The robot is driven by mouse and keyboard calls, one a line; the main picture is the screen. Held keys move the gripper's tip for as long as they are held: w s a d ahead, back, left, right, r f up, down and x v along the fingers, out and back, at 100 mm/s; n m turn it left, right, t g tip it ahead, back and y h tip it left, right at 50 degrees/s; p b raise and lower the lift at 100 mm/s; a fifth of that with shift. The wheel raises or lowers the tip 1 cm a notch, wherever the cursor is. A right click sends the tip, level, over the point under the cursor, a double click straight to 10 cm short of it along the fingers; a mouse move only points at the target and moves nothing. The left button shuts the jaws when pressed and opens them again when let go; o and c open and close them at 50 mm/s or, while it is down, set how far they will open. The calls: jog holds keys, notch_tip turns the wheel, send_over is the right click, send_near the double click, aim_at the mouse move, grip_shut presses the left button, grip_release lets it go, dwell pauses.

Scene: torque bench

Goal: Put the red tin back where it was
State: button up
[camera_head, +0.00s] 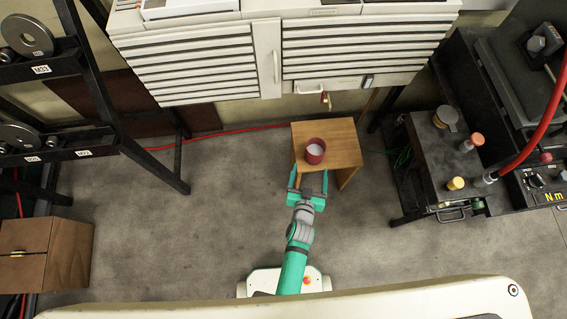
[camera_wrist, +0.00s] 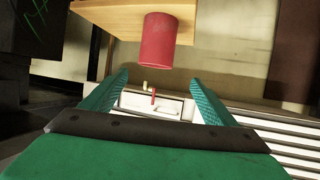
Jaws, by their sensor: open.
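The red tin (camera_head: 315,151) stands upright on a small wooden stool (camera_head: 345,140), near the stool's front left part. It is round, with a pale top or inside. My gripper (camera_head: 308,178) is open and empty, just in front of the stool and the tin. In the wrist view the red tin (camera_wrist: 170,42) shows beyond the open green fingers (camera_wrist: 160,95), apart from them, with the stool's wooden top (camera_wrist: 115,20) beside it. That view appears upside down.
A white cabinet with slatted drawers (camera_head: 200,60) stands behind the stool. A black bench with knobs and a hose (camera_head: 440,150) is at right. A black rack (camera_head: 130,110) and a wooden box (camera_head: 45,252) are at left. Grey floor is clear around my base.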

jog(key=s+a+r+n+t+y, duration=0.1)
jog(key=s+a+r, duration=0.35)
jog(key=s, duration=0.25)
jog(key=s+a+r, duration=0.3)
jog(key=s+r, duration=0.3)
jog(key=s, duration=0.1)
jog(key=s+a+r+n+y, duration=0.1)
jog(key=s+a+r, duration=0.1)
jog(key=s+r, duration=0.2)
jog(key=s+a+r+n+t+y, duration=0.1)
jog(key=s+a+r, duration=0.2)
jog(key=r, duration=0.8)
jog(key=shift+s+r+y, duration=0.15)
jog(key=shift+s+y, duration=0.15)
jog(key=shift+s, duration=0.55)
